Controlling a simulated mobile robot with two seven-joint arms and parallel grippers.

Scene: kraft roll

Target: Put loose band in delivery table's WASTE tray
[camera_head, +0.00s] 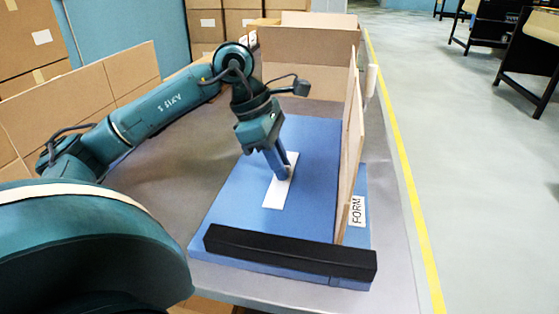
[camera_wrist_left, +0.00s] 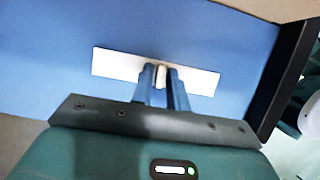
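My left gripper (camera_head: 282,174) points down at a white strip (camera_head: 272,196) lying flat on the blue board. In the left wrist view its two fingertips (camera_wrist_left: 161,78) are close together, with a small pale piece (camera_wrist_left: 161,74), which looks like the loose band, filling the narrow gap over the middle of the white strip (camera_wrist_left: 115,66). The fingers appear shut on this piece, at or just above the strip. In the head view the piece is hidden by the fingers. No tray marked WASTE can be made out. My right gripper is not in view.
The blue board (camera_head: 228,208) lies on a grey table (camera_head: 165,195). A black bar (camera_head: 290,252) crosses its front edge. An upright brown panel (camera_head: 351,150) stands along its right side, beside a FORM label (camera_head: 358,210). Cardboard panels (camera_head: 308,62) stand behind. The table left of the board is clear.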

